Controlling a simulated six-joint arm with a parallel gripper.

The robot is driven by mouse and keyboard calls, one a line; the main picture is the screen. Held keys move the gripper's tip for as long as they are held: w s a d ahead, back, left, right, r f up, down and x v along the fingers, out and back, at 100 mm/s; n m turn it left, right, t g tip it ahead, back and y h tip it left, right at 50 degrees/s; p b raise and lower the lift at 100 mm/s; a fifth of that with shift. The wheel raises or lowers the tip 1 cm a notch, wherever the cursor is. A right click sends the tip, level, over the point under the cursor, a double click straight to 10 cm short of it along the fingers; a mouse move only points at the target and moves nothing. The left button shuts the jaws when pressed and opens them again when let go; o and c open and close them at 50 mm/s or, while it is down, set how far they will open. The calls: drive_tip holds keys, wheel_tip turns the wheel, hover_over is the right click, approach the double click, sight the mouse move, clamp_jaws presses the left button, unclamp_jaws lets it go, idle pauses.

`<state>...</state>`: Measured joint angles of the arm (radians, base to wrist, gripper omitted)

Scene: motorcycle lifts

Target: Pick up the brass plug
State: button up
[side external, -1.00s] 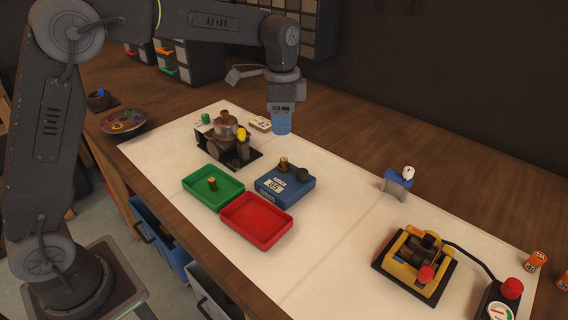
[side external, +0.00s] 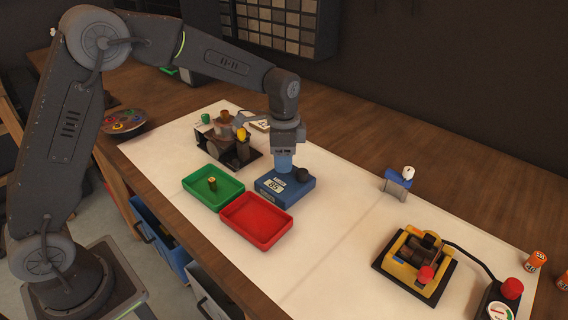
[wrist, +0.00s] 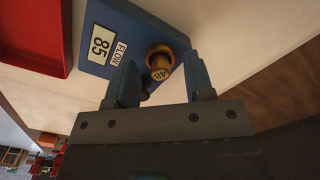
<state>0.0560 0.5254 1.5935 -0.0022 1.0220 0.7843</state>
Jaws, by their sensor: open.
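The brass plug (wrist: 160,62), its top marked 48, stands upright on the blue box (side external: 292,195) labelled FLOW with a display reading 85. The box also shows in the wrist view (wrist: 145,22). In the side view my gripper (side external: 284,166) is right over the box and hides the plug. In the wrist view my gripper (wrist: 163,78) is open, its blue fingers on either side of the plug's near edge. I cannot tell whether they touch it. Another brass plug (side external: 212,183) stands in the green tray (side external: 228,200).
An empty red tray (side external: 257,221) is in front of the box. A black knob (side external: 302,175) is on the box's right side. A dark-based fixture (side external: 240,158) is behind and left. A yellow machine (side external: 408,252) is far right. The white mat between is mostly clear.

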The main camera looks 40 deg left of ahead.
drive_tip(key=shift+c, duration=0.4)
clamp_jaws()
drive_tip(key=shift+r, duration=0.2)
